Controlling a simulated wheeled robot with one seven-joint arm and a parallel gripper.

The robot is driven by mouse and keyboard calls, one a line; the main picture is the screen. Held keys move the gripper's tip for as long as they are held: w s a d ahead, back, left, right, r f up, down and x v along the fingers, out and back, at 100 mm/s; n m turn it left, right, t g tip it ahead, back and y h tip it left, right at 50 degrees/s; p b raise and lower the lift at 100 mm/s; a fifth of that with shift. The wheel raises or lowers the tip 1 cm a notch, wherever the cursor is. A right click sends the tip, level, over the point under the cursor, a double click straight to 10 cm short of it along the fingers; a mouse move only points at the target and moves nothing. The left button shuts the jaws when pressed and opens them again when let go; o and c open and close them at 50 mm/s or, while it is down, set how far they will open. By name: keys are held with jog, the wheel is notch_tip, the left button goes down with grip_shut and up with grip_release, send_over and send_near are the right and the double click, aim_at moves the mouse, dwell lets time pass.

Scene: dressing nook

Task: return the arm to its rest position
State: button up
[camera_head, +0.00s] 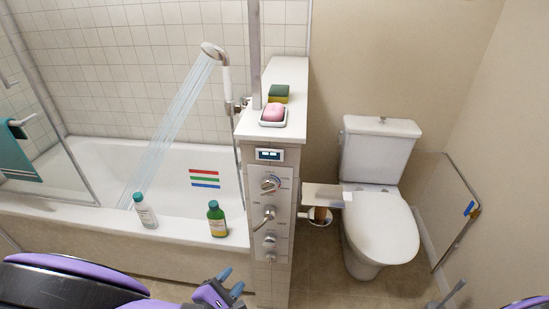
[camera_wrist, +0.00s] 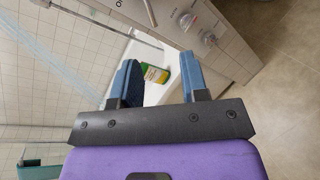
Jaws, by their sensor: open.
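My purple arm (camera_head: 65,282) reaches in along the bottom left of the head view. My gripper (camera_head: 231,281) is low in front of the tub, left of the control panel's base. Its two blue fingers stand apart with nothing between them, also in the wrist view (camera_wrist: 157,62). A green bottle (camera_head: 217,220) stands upright on the tub's front ledge, beyond and above the gripper in the head view. In the wrist view the green bottle (camera_wrist: 155,74) shows past the fingertips, apart from them. Part of my arm is cut off by the frame edge.
A white bottle (camera_head: 145,211) stands on the tub ledge (camera_head: 180,222). The shower head (camera_head: 212,51) is running. The tiled half-wall with its control panel (camera_head: 268,210) stands right of the gripper. A toilet (camera_head: 381,200) is farther right. Soap (camera_head: 273,112) and a sponge (camera_head: 278,93) sit on the wall top.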

jog(key=w+d+r+m+g, duration=0.35)
jog(key=d+r, duration=0.35)
jog(key=r, duration=0.3)
jog(key=w+d+r+m+g, duration=0.3)
jog(key=d+r+m+g, duration=0.2)
jog(key=d+r, duration=0.4)
jog(key=w+d+r+m+g, duration=0.4)
jog(key=d+r+m, duration=0.15)
jog(key=r, duration=0.55)
jog(key=s+d+r+m+y, duration=0.4)
jog(key=s+d+r+y, duration=0.15)
jog(key=d+r, duration=0.65)
jog(key=s+d+r+m+t+y, duration=0.1)
jog(key=s+d+r+m+t, duration=0.3)
jog(key=s+d, duration=0.4)
jog(key=s, duration=0.3)
jog(key=shift+s+r, duration=0.35)
jog(key=shift+r, duration=0.05)
